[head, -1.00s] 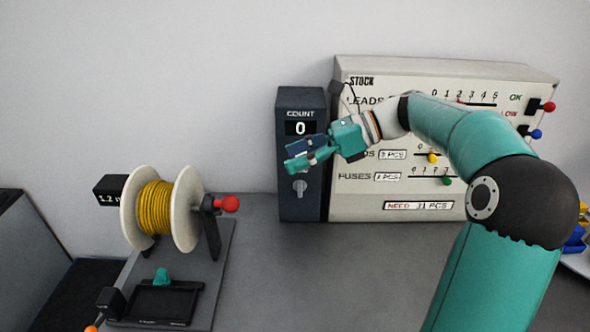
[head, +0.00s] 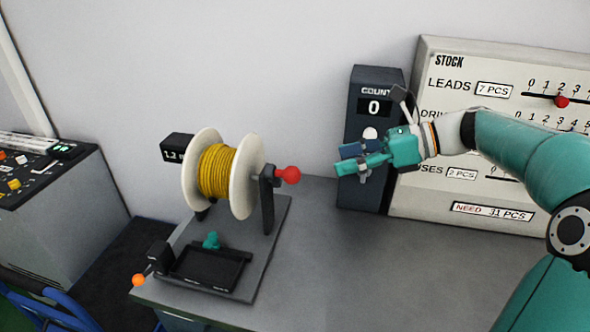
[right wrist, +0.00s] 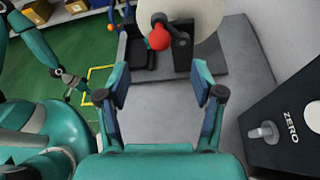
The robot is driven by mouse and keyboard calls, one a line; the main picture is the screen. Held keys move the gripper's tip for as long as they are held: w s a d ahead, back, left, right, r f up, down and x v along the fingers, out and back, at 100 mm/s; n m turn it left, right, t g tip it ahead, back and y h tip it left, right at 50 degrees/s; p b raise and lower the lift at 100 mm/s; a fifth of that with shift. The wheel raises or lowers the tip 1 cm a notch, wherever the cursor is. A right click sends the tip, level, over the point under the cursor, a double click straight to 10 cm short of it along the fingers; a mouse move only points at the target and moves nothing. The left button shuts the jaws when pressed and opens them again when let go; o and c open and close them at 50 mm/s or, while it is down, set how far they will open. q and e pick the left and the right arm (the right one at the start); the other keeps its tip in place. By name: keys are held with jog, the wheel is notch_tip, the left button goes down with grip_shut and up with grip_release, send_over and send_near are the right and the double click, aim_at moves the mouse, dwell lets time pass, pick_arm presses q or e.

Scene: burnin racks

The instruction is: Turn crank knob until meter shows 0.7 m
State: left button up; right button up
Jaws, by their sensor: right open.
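The red crank knob (head: 287,175) sits on the right side of a white reel (head: 248,177) wound with yellow wire (head: 215,171). The knob also shows in the right wrist view (right wrist: 158,38), beyond the fingertips. The dark meter (head: 175,148) behind the reel reads 1.2, with its right end hidden by the reel. My right gripper (head: 352,160) is open and empty, to the right of the knob and apart from it, in front of the counter box. In the right wrist view, my left gripper (right wrist: 75,87) is small at the left; its jaws are unclear.
A dark COUNT box (head: 375,107) showing 0 and a STOCK board (head: 470,70) stand behind my right gripper. A black tray (head: 210,268) and an orange ball (head: 138,280) are at the reel's base. The grey bench (head: 330,260) is clear right of the reel.

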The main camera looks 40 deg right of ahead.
aim_at(297, 170)
jog(key=p+x, duration=0.1)
jog(key=x, duration=1.2)
jog(key=c, duration=1.2)
jog(key=shift+s+a+f+b, duration=0.35)
jog(key=shift+f+b, duration=0.2)
jog(key=shift+s+a+f+b, duration=0.35)
jog(key=shift+f+b, duration=0.2)
jog(key=shift+f, duration=0.1)
jog(key=shift+s+a+f+b, duration=0.15)
jog(key=shift+f+b, duration=0.4)
jog(key=shift+f, duration=0.1)
jog(key=shift+s+a+f+b, duration=0.2)
jog(key=shift+f+b, duration=0.35)
jog(key=shift+f, duration=0.05)
